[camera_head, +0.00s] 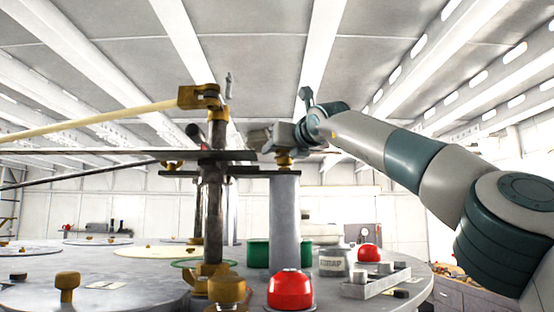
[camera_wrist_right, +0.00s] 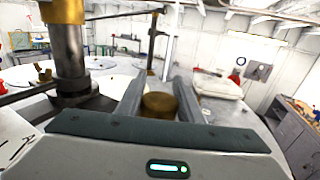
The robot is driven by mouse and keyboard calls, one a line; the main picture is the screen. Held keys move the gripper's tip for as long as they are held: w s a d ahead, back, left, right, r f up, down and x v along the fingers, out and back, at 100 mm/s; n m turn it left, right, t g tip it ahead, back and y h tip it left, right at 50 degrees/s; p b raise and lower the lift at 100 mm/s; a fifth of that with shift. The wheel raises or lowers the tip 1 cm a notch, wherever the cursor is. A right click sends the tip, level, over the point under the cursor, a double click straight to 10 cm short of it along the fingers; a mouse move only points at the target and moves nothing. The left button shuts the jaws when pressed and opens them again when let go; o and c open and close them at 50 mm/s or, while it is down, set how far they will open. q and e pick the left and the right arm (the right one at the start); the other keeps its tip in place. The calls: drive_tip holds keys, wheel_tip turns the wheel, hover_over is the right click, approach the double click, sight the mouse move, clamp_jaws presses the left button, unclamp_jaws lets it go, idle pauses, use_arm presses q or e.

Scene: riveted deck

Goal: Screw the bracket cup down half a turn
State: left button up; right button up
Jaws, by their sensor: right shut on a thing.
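The bracket cup (camera_head: 284,163) is a small brass piece at the end of a dark flat bracket arm (camera_head: 245,171), directly above a tall grey cylinder (camera_head: 285,225). My right gripper (camera_head: 284,148) comes in from the right and is shut on the cup from above or the side. In the right wrist view the round brass cup top (camera_wrist_right: 160,104) sits between the two grey fingers. The bracket arm joins a dark upright post (camera_head: 213,215) with brass fittings. The cup's threads are hidden. My left gripper is in neither view.
A pale beam (camera_head: 110,117) and a dark rod (camera_head: 80,170) reach left from the post. On the deck stand red domes (camera_head: 290,289), a brass knob (camera_head: 67,284), a labelled tin (camera_head: 332,263), a grey tray (camera_head: 375,284) and a green container (camera_head: 258,253).

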drive_tip(key=shift+d+m+h+b, duration=0.1)
drive_tip(key=shift+m+h+b, duration=0.3)
drive_tip(key=shift+h, duration=0.2)
drive_tip(key=shift+d+r+m+t+h, duration=0.1)
drive_tip(key=shift+d+m+t+h, duration=0.1)
drive_tip(key=shift+m+t+h, duration=0.4)
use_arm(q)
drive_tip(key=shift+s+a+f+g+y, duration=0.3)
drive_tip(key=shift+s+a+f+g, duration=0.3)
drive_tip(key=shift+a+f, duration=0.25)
use_arm(e)
drive_tip(key=shift+h, duration=0.4)
drive_tip(key=shift+w+d+r+m+h, duration=0.1)
drive_tip(key=shift+d+m+h, duration=0.1)
drive_tip(key=shift+m+h, duration=0.4)
drive_tip(key=shift+d+m+h, duration=0.2)
drive_tip(key=shift+m+h, duration=0.2)
drive_tip(key=shift+h, duration=0.4)
drive_tip(key=o, duration=1.1)
use_arm(q)
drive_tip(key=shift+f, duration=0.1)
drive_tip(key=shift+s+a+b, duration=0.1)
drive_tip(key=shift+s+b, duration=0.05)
drive_tip(key=shift+b, duration=0.15)
use_arm(e)
drive_tip(key=shift+a, duration=0.1)
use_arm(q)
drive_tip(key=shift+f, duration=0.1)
use_arm(e)
drive_tip(key=shift+f, duration=0.2)
